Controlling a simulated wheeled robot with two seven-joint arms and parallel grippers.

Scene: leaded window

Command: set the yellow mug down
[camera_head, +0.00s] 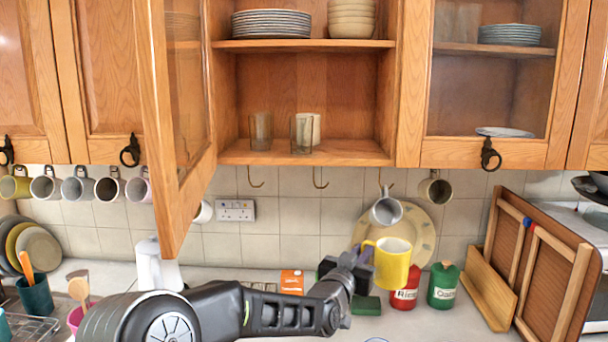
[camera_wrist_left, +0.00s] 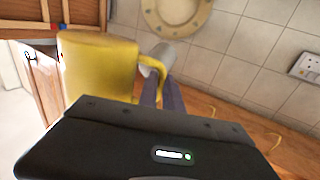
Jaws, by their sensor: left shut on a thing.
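The yellow mug (camera_head: 393,263) is in the head view right of centre, upright, its handle toward the left. My left gripper (camera_head: 365,255) is shut on the mug's handle, and the mug appears held above the worktop (camera_head: 410,325). In the left wrist view the mug (camera_wrist_left: 97,65) fills the upper left, and the gripper's fingers (camera_wrist_left: 163,95) meet its handle. That view appears upside down. The exact gap under the mug is hard to judge. My right gripper is in neither view.
Red (camera_head: 405,290) and green (camera_head: 443,286) canisters stand behind and right of the mug. A grey mug (camera_head: 386,211) hangs above it, before a round plate (camera_head: 425,235). An open cupboard door (camera_head: 178,120) juts out at left. The front worktop right of my arm looks clear.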

